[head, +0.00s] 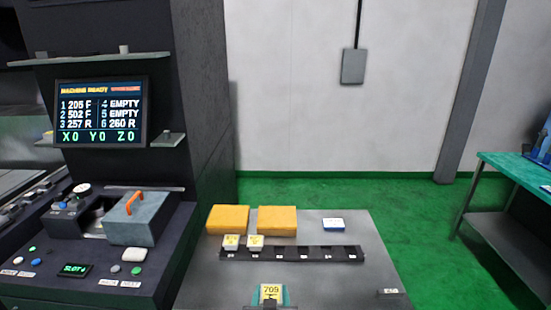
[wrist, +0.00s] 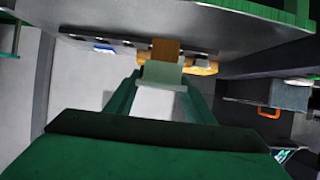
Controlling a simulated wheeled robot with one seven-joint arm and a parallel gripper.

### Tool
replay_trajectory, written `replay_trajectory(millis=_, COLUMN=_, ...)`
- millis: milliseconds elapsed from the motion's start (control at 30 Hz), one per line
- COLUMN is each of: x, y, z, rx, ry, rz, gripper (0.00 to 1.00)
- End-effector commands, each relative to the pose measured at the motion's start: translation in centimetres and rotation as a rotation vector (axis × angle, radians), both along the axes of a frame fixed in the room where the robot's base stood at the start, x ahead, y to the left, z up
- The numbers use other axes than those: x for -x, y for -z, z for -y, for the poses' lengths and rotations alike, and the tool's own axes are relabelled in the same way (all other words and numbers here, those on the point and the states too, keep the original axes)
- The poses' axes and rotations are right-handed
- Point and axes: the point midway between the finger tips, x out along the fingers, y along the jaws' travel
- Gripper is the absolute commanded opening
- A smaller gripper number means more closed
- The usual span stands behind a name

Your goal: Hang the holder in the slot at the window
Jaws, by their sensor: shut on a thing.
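My gripper (head: 271,303) is at the bottom middle of the head view, over the near part of the grey table. It is shut on a holder (head: 271,292) with a yellow tag that reads 709. In the wrist view my gripper (wrist: 160,92) has green fingers closed on the pale holder (wrist: 161,75), with an orange-brown block at its far end. On the machine at left, a small green display (head: 75,270) reads SLOT and a digit I cannot read surely. A grey box with an orange handle (head: 137,218) stands above it; I cannot tell which opening is the window.
A dark rack (head: 310,254) on the grey table (head: 370,285) bears two tagged holders (head: 231,242) at its left end. Two yellow boxes (head: 277,220) and a blue-white card (head: 333,224) lie behind. The machine screen (head: 101,112) lists several slots, some EMPTY. A green-topped bench (head: 510,165) stands right.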

Motion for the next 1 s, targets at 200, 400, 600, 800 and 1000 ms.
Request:
replay_trajectory(millis=200, x=1.3, y=4.2, z=0.7, rx=0.000, ry=0.008, rz=-0.006, gripper=0.06)
replay_trajectory(millis=400, x=3.1, y=10.5, z=0.3, rx=0.001, ry=-0.003, rz=-0.008, gripper=0.06)
replay_trajectory(millis=600, x=5.6, y=19.1, z=0.4, rx=0.001, ry=-0.009, rz=-0.010, gripper=0.06)
replay_trajectory(millis=800, x=7.8, y=27.1, z=1.0, rx=0.000, ry=-0.007, rz=-0.006, gripper=0.06)
replay_trajectory(millis=1000, x=9.1, y=31.9, z=1.2, rx=0.001, ry=-0.006, rz=0.000, gripper=0.06)
